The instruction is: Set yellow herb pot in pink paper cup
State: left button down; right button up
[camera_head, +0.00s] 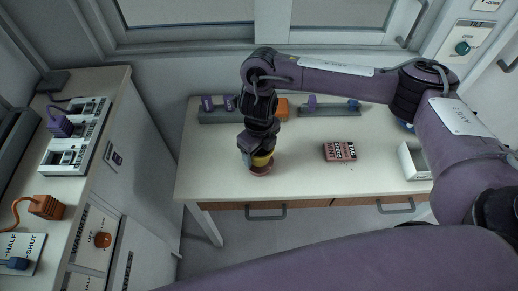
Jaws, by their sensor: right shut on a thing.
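The yellow herb pot (261,161) shows as a small yellow band just under my right gripper (257,157), near the front left of the white table. My right gripper points down and is shut on the pot, hiding most of it. The pink paper cup (261,170) is directly below the pot, with only its lower part in view. The pot overlaps the top of the cup in this view; I cannot tell how deep it sits or whether they touch. My left gripper is not in view.
The white table (215,175) holds a pink box with dark print (340,151), a white open box (412,160) at the right, an orange block (282,108) and dark racks with purple pieces (330,109) at the back. A cabinet with switches stands left. The table's front middle is clear.

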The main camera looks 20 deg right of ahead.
jog(key=shift+f+b, duration=1.05)
jog(key=shift+f, duration=0.2)
jog(key=o, duration=1)
jog(key=shift+o, duration=0.5)
jog(key=shift+r, duration=0.1)
notch_tip(320, 180, up, 8)
jog(key=p, duration=0.7)
jog(key=shift+p, duration=0.3)
